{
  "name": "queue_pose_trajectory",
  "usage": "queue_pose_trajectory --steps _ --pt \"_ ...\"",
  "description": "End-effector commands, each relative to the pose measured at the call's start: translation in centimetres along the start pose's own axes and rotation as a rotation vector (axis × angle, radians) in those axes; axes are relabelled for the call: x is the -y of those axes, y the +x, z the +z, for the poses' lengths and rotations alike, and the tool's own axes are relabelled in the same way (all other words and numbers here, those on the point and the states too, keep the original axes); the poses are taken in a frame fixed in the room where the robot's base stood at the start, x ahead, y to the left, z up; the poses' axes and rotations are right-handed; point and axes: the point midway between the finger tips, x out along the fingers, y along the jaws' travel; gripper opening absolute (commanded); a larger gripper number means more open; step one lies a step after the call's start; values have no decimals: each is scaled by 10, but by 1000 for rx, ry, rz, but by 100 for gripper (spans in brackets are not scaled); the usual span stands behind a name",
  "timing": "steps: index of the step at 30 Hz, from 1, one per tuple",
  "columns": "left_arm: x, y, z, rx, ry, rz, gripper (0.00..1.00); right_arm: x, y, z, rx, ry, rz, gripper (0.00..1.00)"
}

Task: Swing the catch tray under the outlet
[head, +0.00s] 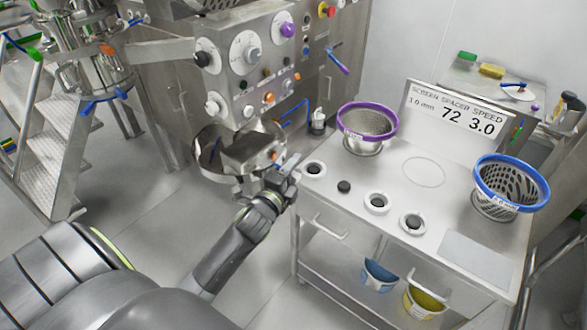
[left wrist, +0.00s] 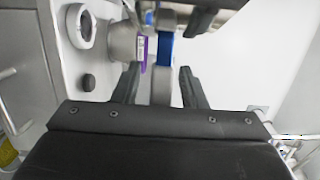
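A round steel pan (head: 203,158), which looks like the catch tray, sits low at the front of the machine. A grey block (head: 250,152), perhaps the outlet housing, covers part of it, so I cannot tell how they line up. My left gripper (head: 288,176) is just right of this block, near a small orange and blue part. In the left wrist view its two fingers (left wrist: 158,88) are apart. A grey bar (left wrist: 160,88) with a blue band above it shows between them, with a gap on the left; I cannot tell its depth. My right gripper is out of view.
A steel cart (head: 410,178) stands at the right with a purple-rimmed basket (head: 367,124), a blue-rimmed basket (head: 509,184) and a sign (head: 464,113). Its left edge is close to my left gripper. Steps (head: 45,165) stand at the left. Floor between is clear.

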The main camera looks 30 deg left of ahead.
Motion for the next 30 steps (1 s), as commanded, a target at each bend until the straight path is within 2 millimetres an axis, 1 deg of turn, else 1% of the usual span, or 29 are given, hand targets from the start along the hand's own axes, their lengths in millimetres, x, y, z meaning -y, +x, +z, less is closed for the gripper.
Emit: queue_pose_trajectory --steps 3,12,23,26,30 --pt "0 0 0 0 0 0 38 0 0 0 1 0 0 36" --pt "0 0 0 0 0 0 0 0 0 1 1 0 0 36" --pt "-1 -3 3 -4 2 1 0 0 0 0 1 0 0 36" --pt "-2 -9 8 -15 4 1 0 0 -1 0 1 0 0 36" --pt "-3 -26 22 -46 11 1 0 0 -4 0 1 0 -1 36"
